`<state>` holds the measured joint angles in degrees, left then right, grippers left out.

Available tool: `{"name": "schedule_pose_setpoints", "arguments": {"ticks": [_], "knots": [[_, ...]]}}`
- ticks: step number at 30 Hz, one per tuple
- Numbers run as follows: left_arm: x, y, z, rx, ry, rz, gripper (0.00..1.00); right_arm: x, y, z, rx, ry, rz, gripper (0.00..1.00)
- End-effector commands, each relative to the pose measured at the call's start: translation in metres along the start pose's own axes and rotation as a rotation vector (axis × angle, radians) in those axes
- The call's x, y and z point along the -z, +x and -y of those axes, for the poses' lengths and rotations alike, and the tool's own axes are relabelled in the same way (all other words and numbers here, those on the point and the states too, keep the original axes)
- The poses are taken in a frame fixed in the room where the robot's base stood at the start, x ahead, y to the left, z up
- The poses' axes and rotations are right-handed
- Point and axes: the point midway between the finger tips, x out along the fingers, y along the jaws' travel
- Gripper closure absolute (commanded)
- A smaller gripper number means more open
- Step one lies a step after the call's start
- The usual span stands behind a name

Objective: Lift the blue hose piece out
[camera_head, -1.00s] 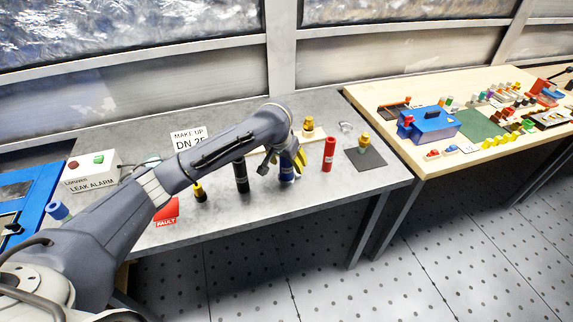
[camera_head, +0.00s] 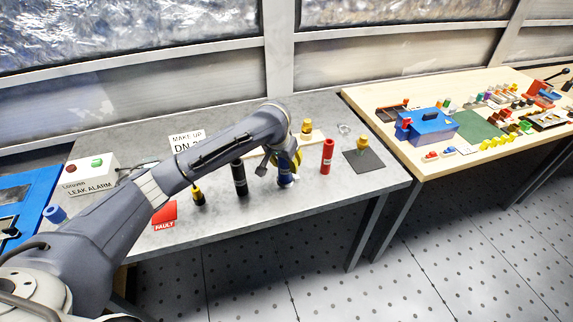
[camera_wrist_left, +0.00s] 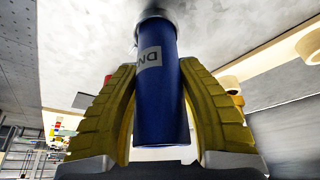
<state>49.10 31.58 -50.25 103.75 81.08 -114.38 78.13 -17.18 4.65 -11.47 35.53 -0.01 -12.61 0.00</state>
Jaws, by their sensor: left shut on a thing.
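The blue hose piece (camera_head: 285,178) stands upright on the grey table between the black and red cylinders. My left gripper (camera_head: 281,164) is around its upper part. In the left wrist view the blue hose piece (camera_wrist_left: 160,95), with a white label reading "DN", sits between the two yellow fingers (camera_wrist_left: 160,110), which are shut on it. My right gripper is in neither view.
A black cylinder (camera_head: 239,178) stands close left and a red cylinder (camera_head: 327,156) close right of the hose piece. A yellow-topped fitting (camera_head: 362,144) is on a dark mat (camera_head: 366,163). A red FAULT sign (camera_head: 164,215) is near the front edge. Table between mat and corner is clear.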

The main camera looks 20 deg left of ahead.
Motion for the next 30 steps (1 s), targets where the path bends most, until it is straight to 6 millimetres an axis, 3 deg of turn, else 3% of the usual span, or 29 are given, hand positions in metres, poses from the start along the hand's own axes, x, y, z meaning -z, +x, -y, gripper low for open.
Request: {"name": "schedule_pose_setpoints", "arguments": {"ticks": [8,21,30], "knots": [[0.017,-0.037,0.001,0.002,0.002,-0.006,0.97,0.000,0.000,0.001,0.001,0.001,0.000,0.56],[0.052,-0.123,0.001,0.002,0.003,-0.006,0.97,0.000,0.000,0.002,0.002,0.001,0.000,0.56],[0.067,-0.161,0.000,0.000,0.002,-0.003,0.97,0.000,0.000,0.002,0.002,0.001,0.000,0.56]]}}
